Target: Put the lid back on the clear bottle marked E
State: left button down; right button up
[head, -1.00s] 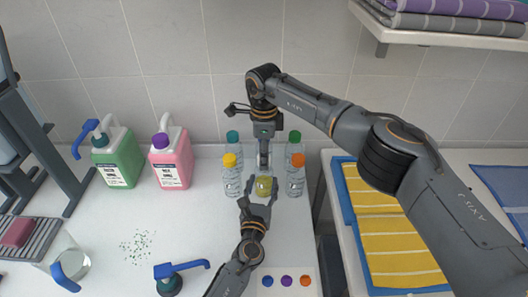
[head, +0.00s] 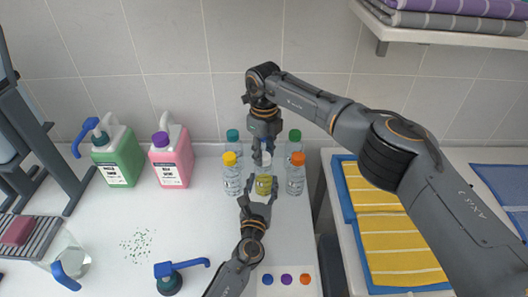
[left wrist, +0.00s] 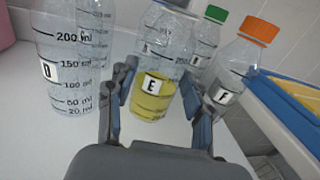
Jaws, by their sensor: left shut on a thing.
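Bottle E (left wrist: 152,92) is clear, upright and holds yellow liquid; it also shows in the head view (head: 264,185). My left gripper (head: 256,197) is shut on bottle E low on its body; its two fingers flank the bottle in the left wrist view (left wrist: 160,98). A pale, whitish lid (head: 264,159) shows at the bottle's top in the head view. My right gripper (head: 263,153) points down over the bottle, its fingers around that lid. Whether they touch the lid, and whether it is seated, I cannot tell. The bottle's top is at the left wrist view's upper edge.
Yellow-capped bottle D (head: 231,175) and orange-capped bottle F (head: 296,175) stand close beside E. Green-capped (head: 294,140) and teal-capped (head: 233,139) bottles stand behind. Green (head: 115,160) and pink (head: 171,163) jugs stand left. Three coloured discs (head: 286,281) lie in front.

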jog(key=o, duration=0.4)
jog(key=shift+r, duration=2.3)
jog(key=shift+c, duration=0.4)
notch_tip(320, 180, up, 4)
jog(key=n, duration=0.3)
jog(key=shift+f+n, duration=0.25)
jog(key=shift+n, duration=0.15)
